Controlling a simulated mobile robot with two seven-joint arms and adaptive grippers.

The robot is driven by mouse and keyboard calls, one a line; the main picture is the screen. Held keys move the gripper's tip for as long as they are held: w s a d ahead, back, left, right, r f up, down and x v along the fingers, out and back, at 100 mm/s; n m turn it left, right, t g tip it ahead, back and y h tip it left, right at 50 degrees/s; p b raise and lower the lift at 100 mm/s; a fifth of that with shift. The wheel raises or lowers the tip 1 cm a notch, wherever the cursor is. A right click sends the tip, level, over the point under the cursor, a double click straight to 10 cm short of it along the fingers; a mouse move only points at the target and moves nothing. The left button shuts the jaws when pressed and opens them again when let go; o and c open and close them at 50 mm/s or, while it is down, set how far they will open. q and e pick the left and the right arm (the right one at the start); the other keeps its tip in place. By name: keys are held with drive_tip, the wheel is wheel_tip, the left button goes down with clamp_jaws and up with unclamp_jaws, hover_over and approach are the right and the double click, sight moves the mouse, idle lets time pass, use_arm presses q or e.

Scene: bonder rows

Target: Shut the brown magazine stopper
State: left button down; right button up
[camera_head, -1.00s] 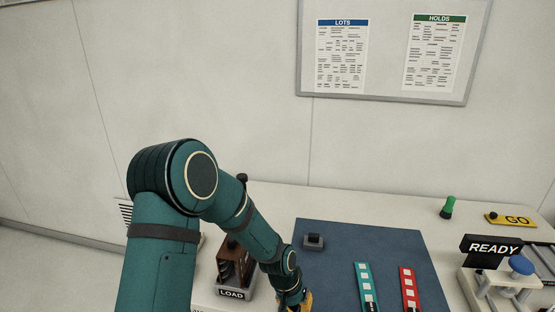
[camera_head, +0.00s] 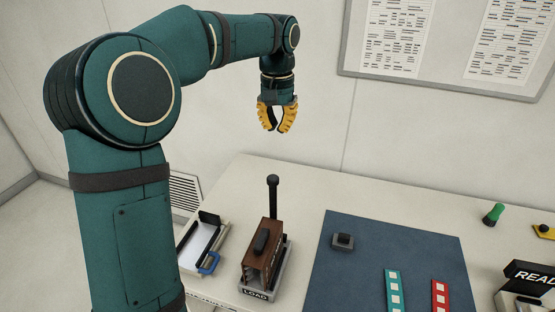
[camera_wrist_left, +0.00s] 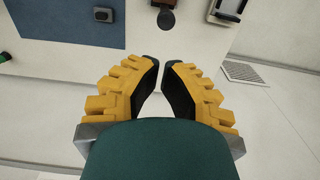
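The brown magazine (camera_head: 257,252) stands in the LOAD holder (camera_head: 255,294) on the bench, with a black handle on its top. A dark upright post with a round black knob (camera_head: 273,181) rises behind it. I cannot tell which part is the stopper or whether it is shut. My left gripper (camera_head: 276,131) hangs in the air above and behind the magazine, pointing down, clear of the knob. Its yellow fingers are partly open, with a narrow empty gap between the tips. The left wrist view shows the fingers (camera_wrist_left: 162,66) and the black knob (camera_wrist_left: 166,20) beyond them. My right gripper is out of view.
A white tray (camera_head: 187,262) with a blue clip lies left of the magazine. A blue mat (camera_head: 350,283) with a small dark block (camera_head: 343,241) and teal and red strips lies right.

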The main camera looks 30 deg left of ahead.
sight(277, 176)
use_arm(q)
wheel_tip(277, 176, down, 14)
drive_tip(key=shift+b, duration=0.35)
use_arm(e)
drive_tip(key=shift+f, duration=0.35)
